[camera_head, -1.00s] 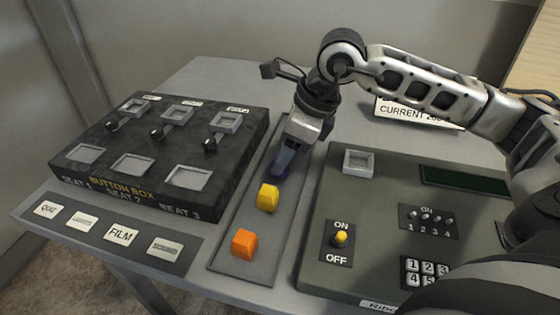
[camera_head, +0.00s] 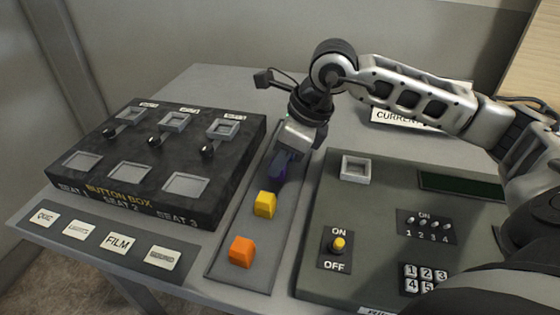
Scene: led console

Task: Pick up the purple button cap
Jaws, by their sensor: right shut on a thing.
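The purple button cap (camera_head: 279,174) is at the far part of the narrow grey tray (camera_head: 236,228), mostly hidden by my right gripper (camera_head: 281,165). That gripper points down and is shut on the cap. I cannot tell whether the cap touches the tray. A yellow cap (camera_head: 264,204) and an orange cap (camera_head: 242,251) stand in the tray nearer to me. My left gripper is not in view.
The black button box (camera_head: 235,163) with square seats and levers stands left of the tray. A label strip (camera_head: 87,238) lies in front of it. The grey-green console (camera_head: 382,215) with a yellow toggle switch (camera_head: 338,244) is on the right.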

